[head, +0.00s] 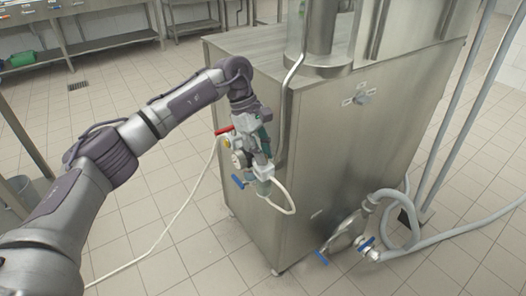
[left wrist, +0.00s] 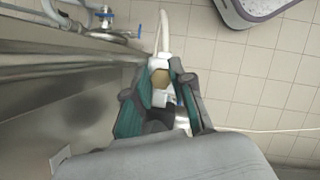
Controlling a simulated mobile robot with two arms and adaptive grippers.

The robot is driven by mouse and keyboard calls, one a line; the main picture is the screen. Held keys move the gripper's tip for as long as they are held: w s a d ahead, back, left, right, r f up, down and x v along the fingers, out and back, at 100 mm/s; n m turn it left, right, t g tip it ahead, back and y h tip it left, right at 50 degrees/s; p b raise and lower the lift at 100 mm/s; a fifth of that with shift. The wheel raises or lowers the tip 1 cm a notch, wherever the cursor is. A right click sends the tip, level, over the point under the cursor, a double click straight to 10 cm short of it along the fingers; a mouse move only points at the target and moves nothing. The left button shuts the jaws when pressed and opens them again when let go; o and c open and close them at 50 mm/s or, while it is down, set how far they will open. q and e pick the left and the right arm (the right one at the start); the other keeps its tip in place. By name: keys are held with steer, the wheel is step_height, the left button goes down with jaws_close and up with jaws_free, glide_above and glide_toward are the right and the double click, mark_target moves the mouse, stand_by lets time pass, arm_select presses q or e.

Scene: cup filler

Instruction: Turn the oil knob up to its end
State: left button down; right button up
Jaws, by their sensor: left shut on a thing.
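The filler machine is a large steel cabinet (head: 370,130) with a pipe assembly on its left side. My left gripper (head: 262,150) is at this assembly, close to the cabinet's side. In the left wrist view, my left gripper (left wrist: 160,88) has its two fingers on either side of a brass-coloured, roundish knob (left wrist: 160,78) set in pale fittings, and it is shut on it. This appears to be the oil knob. In the head view the gripper hides the knob, so its turned position cannot be told. My right gripper is not in view.
A red handle (head: 224,130) and a blue lever (head: 238,181) sit beside the gripper. A white hose (head: 285,203) loops below it. Blue-handled valves (head: 366,243) and a grey hose (head: 450,232) are low at the right. The tiled floor at left is mostly clear.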

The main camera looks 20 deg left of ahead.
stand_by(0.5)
arm_select(q)
steer(key=c, duration=1)
jaws_free()
steer(key=shift+r, duration=0.15)
steer(key=v, duration=1.1)
steer(key=shift+a+r, duration=0.25)
steer(key=shift+r, duration=0.1)
steer(key=shift+w+f, duration=0.1)
